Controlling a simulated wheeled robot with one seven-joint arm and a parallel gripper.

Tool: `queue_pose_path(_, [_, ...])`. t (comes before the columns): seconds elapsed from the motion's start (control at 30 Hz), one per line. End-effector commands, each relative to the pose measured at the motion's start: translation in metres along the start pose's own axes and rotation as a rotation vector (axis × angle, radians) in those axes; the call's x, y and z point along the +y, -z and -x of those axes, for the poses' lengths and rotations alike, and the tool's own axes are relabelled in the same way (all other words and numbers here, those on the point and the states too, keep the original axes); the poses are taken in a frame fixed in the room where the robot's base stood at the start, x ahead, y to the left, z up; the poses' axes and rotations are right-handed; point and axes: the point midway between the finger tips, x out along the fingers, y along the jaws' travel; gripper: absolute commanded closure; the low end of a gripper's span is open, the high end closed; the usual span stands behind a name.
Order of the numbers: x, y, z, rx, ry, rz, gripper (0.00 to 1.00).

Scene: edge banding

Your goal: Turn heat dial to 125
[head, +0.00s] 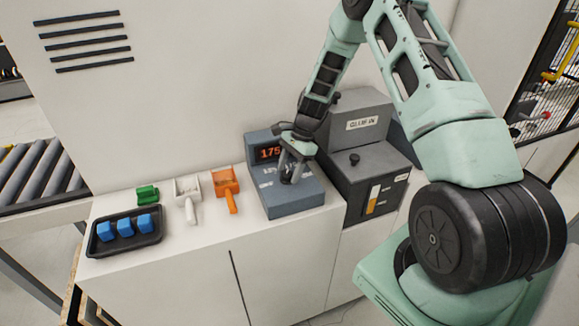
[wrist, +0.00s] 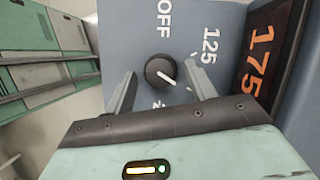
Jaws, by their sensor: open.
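The heat dial (wrist: 160,71) is a round black knob on the blue-grey face of the control box (head: 291,200). Its white pointer line aims to the lower right in the wrist view, away from the "125" mark (wrist: 210,46) at upper right and the "OFF" mark (wrist: 163,20) above. Another mark below the dial is partly hidden by my gripper. The orange display (wrist: 257,55) reads 175. My gripper (wrist: 160,78) is open, its fingers either side of the dial with visible gaps. In the head view my gripper (head: 290,172) is over the box and hides the dial.
A dark grey glue-in machine (head: 368,160) stands right of the box. To the left on the white counter (head: 170,262) are an orange scoop (head: 227,187), a white scoop (head: 187,192), a green piece (head: 147,194) and a black tray (head: 99,247) with blue blocks.

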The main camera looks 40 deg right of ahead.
Motion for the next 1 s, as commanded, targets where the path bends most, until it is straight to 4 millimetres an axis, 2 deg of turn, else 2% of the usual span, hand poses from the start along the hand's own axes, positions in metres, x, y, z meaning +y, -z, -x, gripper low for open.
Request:
queue_pose_path(0.17, [-0.0001, 0.0000, -0.0003, 0.000, 0.000, 0.000, 0.44])
queue_pose_path(0.2, [-0.0001, 0.0000, -0.0002, 0.000, 0.000, 0.000, 0.47])
queue_pose_path(0.3, [-0.0001, 0.0000, -0.0001, 0.000, 0.000, 0.000, 0.75])
queue_pose_path(0.37, [-0.0001, 0.0000, 0.0000, 0.000, 0.000, 0.000, 0.89])
queue_pose_path(0.73, [-0.0007, 0.0001, -0.0006, 0.000, -0.017, 0.040, 0.89])
queue_pose_path(1.0, [-0.0028, 0.0003, -0.0018, 0.000, -0.080, 0.195, 0.89])
